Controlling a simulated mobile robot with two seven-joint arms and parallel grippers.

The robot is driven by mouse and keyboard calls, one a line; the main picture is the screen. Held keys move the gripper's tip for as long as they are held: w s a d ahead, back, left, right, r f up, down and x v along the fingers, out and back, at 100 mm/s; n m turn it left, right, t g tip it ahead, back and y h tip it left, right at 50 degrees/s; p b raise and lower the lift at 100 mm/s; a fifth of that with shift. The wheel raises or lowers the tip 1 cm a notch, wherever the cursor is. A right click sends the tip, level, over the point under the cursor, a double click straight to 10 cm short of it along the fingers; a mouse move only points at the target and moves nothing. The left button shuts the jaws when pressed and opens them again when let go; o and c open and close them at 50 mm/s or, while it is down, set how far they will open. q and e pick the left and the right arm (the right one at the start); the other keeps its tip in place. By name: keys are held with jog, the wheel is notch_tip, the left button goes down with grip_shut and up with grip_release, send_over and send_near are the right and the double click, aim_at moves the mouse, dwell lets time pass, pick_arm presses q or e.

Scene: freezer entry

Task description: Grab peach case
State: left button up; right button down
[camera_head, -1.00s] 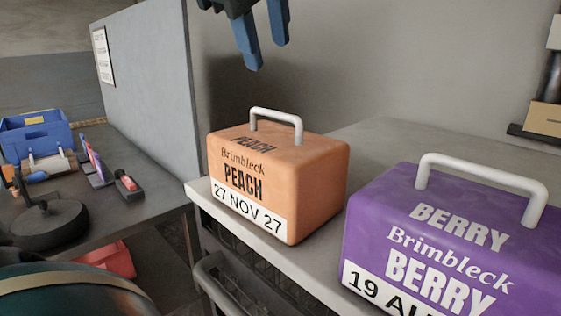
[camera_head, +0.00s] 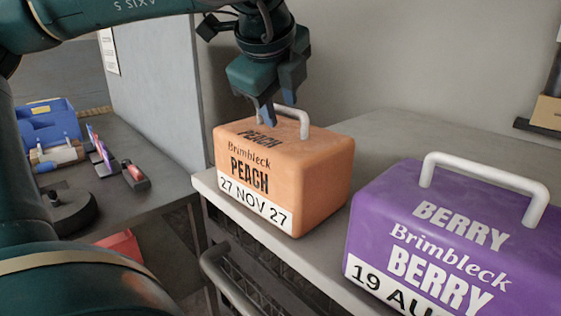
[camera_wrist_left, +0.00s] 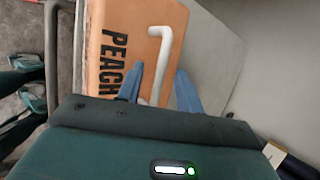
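The peach case (camera_head: 280,180) is an orange box with a white handle (camera_head: 303,122), lettered PEACH and dated 27 NOV 27. It stands upright on the left end of the grey counter. My left gripper (camera_head: 279,105) points down over its top with the fingers at the handle. In the left wrist view, the case (camera_wrist_left: 112,25) shows with its handle (camera_wrist_left: 160,62) between the two blue fingers (camera_wrist_left: 158,88), gaps on both sides. The gripper is open. My right gripper is not in view.
A purple berry case (camera_head: 450,235) with a white handle stands to the right on the same counter (camera_head: 390,140). A lower bench at left holds a blue bin (camera_head: 48,122) and small tools. A grey partition (camera_head: 150,85) rises behind the bench.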

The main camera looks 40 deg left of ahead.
pick_arm(q)
jog(key=shift+f, duration=0.1)
grip_shut()
dwell(0.3)
dwell(1.0)
jog(key=shift+w+a+r, duration=0.1)
jog(key=shift+w+r, duration=0.1)
jog(key=shift+r, duration=0.1)
